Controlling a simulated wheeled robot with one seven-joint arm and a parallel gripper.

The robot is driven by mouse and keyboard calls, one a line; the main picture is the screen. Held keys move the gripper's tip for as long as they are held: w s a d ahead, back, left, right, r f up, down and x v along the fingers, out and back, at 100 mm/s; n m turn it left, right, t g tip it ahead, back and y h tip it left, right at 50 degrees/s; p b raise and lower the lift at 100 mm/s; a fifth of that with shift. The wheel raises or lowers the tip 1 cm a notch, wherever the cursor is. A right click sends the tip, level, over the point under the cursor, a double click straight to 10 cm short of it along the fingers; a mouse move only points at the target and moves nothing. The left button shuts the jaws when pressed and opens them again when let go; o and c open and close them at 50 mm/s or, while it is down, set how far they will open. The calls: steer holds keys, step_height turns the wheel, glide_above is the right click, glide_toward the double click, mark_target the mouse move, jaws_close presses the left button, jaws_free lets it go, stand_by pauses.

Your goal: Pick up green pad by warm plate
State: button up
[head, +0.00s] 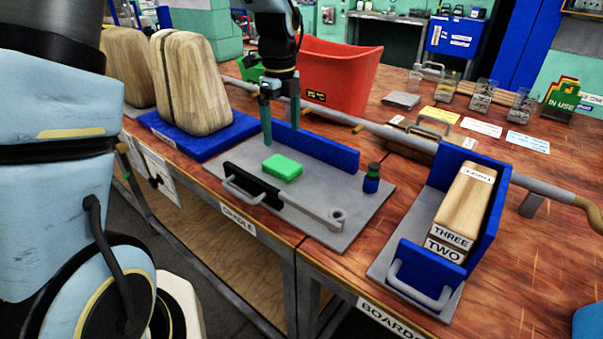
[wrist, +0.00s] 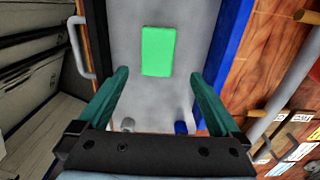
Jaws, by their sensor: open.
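The green pad (head: 282,168) lies flat on a grey plate (head: 345,188) labelled CRADLE at its front edge. In the wrist view the green pad (wrist: 158,51) is ahead of the fingertips, roughly centred between them. My gripper (head: 283,145) has its green fingers spread and empty, pointing down above the plate, just behind and above the pad. In the wrist view my gripper (wrist: 160,76) shows a finger on each side with bare plate between. I cannot tell which thing is the warm plate.
A blue wall (head: 318,147) runs behind the pad, and a black bar with a grey handle (head: 285,200) runs in front. Wooden blocks (head: 190,85) stand left. A blue holder (head: 422,262) with boards stands right.

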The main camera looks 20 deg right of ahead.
mark_target(282, 163)
step_height(282, 163, down, 4)
steer(key=shift+r, duration=0.2)
steer(key=shift+a+f+p, duration=0.2)
steer(key=shift+f+p, duration=0.75)
steer(key=shift+f, duration=1.8)
steer(key=c, duration=1.2)
steer(key=shift+c, duration=0.2)
step_height(282, 163, up, 10)
steer(key=b, duration=0.1)
steer(key=shift+b, duration=0.35)
steer(key=o, duration=0.8)
steer(key=c, duration=0.7)
